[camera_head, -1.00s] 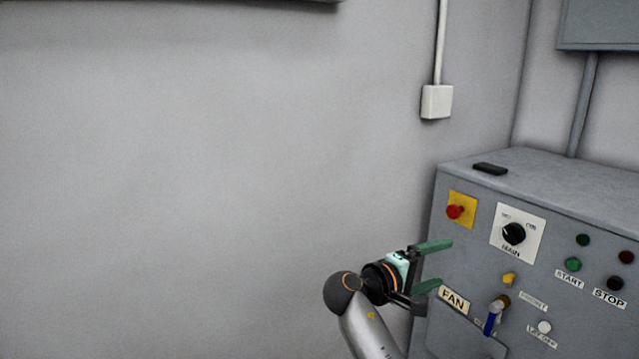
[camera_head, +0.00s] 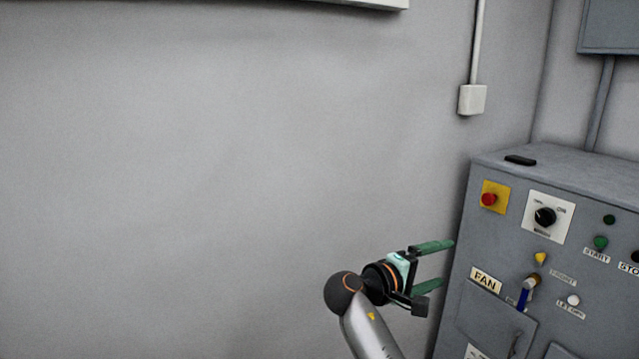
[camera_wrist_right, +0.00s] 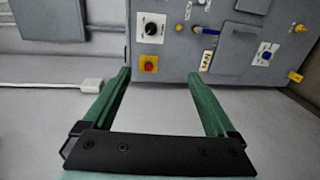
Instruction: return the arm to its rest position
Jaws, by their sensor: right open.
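My right gripper (camera_head: 436,266) shows in the head view at the lower middle, with green fingers pointing right. Its fingers are spread apart with nothing between them. It is left of the grey control cabinet (camera_head: 459,300), and I cannot tell the exact gap. In the right wrist view the two green fingers (camera_wrist_right: 160,100) are wide apart and empty, with the cabinet face (camera_wrist_right: 180,65) beyond them. My left gripper is not in view.
The cabinet carries a red button (camera_head: 488,199) on yellow, a black rotary switch (camera_head: 545,217), a green button (camera_head: 600,243) and a blue-handled switch (camera_head: 523,298). A white wall box (camera_head: 472,100) is above. The wall at left is bare.

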